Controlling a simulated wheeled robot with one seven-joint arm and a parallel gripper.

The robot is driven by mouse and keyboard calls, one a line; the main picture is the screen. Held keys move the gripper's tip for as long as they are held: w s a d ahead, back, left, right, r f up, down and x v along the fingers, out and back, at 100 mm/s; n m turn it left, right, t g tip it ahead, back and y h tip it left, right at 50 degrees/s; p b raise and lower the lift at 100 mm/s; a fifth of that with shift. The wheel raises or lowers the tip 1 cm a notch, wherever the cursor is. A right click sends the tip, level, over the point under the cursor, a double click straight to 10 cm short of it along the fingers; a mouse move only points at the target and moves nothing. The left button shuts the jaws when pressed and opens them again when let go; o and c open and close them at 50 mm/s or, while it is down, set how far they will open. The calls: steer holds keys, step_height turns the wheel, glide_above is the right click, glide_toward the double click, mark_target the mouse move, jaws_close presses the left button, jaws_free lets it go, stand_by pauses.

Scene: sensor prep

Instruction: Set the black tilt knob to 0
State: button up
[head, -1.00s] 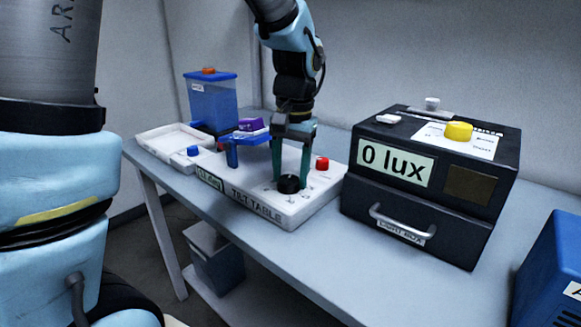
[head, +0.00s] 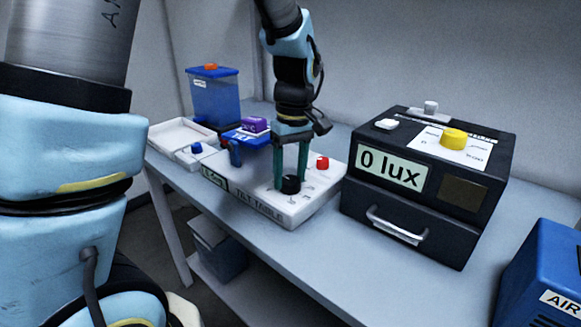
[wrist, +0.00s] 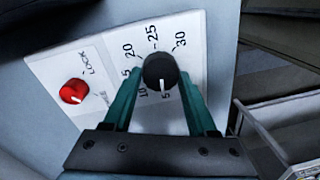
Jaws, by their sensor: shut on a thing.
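The black tilt knob (head: 290,184) stands at the front right of the white tilt table (head: 293,212) and also shows in the wrist view (wrist: 160,68). My gripper (head: 289,180) points down, with its green fingers shut on the knob's sides. In the wrist view, the knob's white pointer mark points down the picture, towards the printed 5. Labels 10, 20, 25 and 30 show around the knob; I see no 0. The table's angle display (head: 215,179) is too blurred to read surely. The blue tilt plate (head: 246,137) carries a purple block (head: 254,124).
A red lock knob (head: 322,163) is close right of my gripper. A black box (head: 415,230) reading 0 lux stands further right.

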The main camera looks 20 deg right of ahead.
mark_target(288, 178)
steer(key=n+p, duration=0.3)
steer(key=n, duration=0.2)
steer(key=shift+a+r+n+p, duration=0.1)
steer(key=shift+r+n+p, duration=0.1)
steer(key=shift+n+p, duration=0.15)
steer(key=shift+a+f+n+p, duration=0.1)
steer(key=shift+f+n+p, duration=0.05)
steer(key=shift+n+p, duration=1.8)
steer(key=shift+f+n+g, duration=0.1)
steer(key=shift+n+g, duration=0.2)
steer(key=shift+n, duration=0.1)
steer(key=o, duration=1.4)
steer(key=shift+c, duration=0.2)
step_height(288, 178, up, 11)
steer(key=b, duration=0.1)
steer(key=shift+w, duration=0.3)
steer(key=shift+f, duration=0.1)
